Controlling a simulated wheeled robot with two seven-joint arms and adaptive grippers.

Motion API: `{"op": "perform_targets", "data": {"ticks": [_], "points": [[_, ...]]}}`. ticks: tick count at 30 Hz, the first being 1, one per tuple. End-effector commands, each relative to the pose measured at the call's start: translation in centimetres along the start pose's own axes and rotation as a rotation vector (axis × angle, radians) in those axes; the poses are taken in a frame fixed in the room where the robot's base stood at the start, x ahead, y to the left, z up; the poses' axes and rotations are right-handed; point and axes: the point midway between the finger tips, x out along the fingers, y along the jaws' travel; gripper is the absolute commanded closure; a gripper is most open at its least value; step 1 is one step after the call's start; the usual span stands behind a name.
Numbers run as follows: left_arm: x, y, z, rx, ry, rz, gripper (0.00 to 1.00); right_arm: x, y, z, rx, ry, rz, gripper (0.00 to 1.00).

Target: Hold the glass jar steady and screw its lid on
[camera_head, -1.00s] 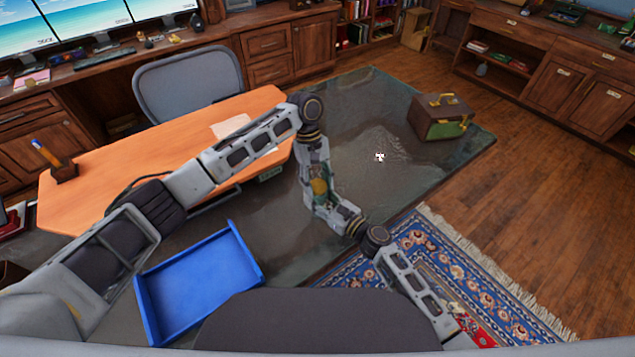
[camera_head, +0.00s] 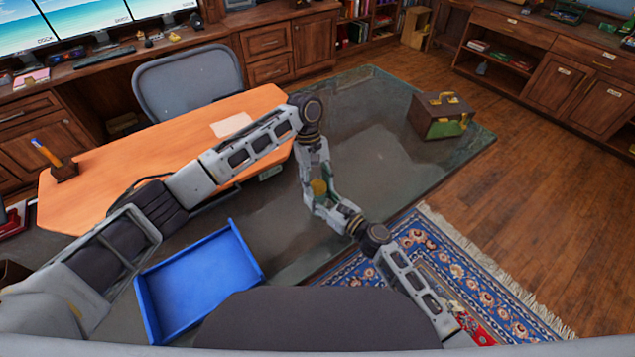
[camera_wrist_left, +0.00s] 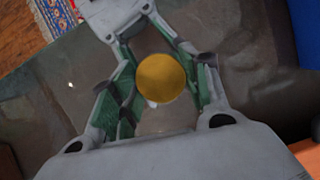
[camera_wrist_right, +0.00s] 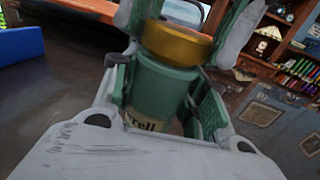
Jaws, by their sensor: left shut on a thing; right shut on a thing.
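The glass jar (camera_wrist_right: 165,88) looks green with a pale label and stands between the fingers of my right gripper (camera_head: 321,201), which is shut on it. The round gold lid (camera_wrist_left: 162,78) sits over the jar's mouth; it also shows in the right wrist view (camera_wrist_right: 176,40) and small in the head view (camera_head: 319,187). My left gripper (camera_head: 316,177) is shut on the lid, its fingers on either side of it. No clear gap shows between lid and jar; I cannot tell how far it is threaded. Much of the jar is hidden by fingers in the head view.
Both grippers are over the dark glass tabletop (camera_head: 385,110). A blue tray (camera_head: 250,250) lies at lower left, and an orange-brown desk surface (camera_head: 110,205) is behind my left arm. The tabletop between is clear.

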Motion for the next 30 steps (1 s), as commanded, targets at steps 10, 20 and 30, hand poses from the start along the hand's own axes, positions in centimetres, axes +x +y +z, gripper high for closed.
{"op": "perform_targets", "data": {"ticks": [10, 20, 30], "points": [[0.3, 0.0, -0.1, 0.000, -0.001, 0.000, 0.74, 0.0, 0.0, 0.1, 0.000, -0.001, 0.000, 1.00], [0.8, -0.1, -0.2, -0.002, -0.002, -0.002, 0.74, 0.0, 0.1, 0.1, 0.000, -0.003, 0.002, 1.00], [1.4, -0.2, -0.4, -0.005, -0.002, -0.006, 0.74, 0.1, 0.2, 0.3, 0.001, -0.006, 0.005, 1.00]]}}
